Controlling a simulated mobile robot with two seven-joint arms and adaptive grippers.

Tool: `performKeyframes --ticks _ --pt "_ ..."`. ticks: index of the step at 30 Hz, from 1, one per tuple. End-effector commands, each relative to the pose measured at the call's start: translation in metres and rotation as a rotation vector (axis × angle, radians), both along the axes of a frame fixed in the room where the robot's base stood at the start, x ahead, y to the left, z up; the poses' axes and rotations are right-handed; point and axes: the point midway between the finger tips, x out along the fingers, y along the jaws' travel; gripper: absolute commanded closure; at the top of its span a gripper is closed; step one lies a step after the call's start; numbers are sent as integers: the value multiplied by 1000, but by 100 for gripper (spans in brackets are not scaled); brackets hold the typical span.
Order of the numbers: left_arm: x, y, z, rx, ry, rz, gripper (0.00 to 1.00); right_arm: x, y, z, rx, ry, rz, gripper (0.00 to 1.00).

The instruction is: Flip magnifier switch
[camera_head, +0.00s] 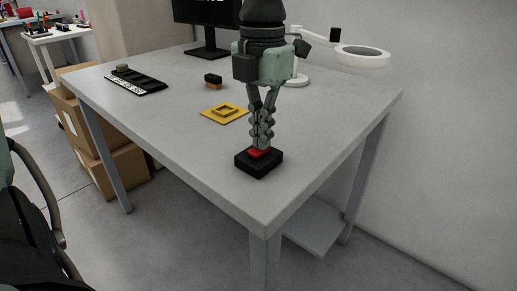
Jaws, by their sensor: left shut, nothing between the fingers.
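The magnifier (361,56) is a white ring-shaped lens on a white arm and round base at the back right of the grey table. A black box with a red switch (257,153) sits near the table's front corner. My left gripper (262,146) points straight down over the box. Its fingers are shut with nothing between them, and the tips are at the red switch, touching it or just above it; I cannot tell which. The tips hide part of the switch. My right gripper is not in view.
The grey table (190,130) also holds a yellow square plate (224,114), a small black-and-brown block (213,82), a black tray (136,82) and a monitor (208,22). Cardboard boxes (112,150) stand beneath the left side. A wall bounds the right.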

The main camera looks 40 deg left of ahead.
Motion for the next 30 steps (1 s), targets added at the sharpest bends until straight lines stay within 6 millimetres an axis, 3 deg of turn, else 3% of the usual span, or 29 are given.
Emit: performKeyframes --ticks 10,30 --pt "0 0 1 0 2 0 100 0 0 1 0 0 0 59" --pt "0 0 56 0 -1 1 100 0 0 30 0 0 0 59"
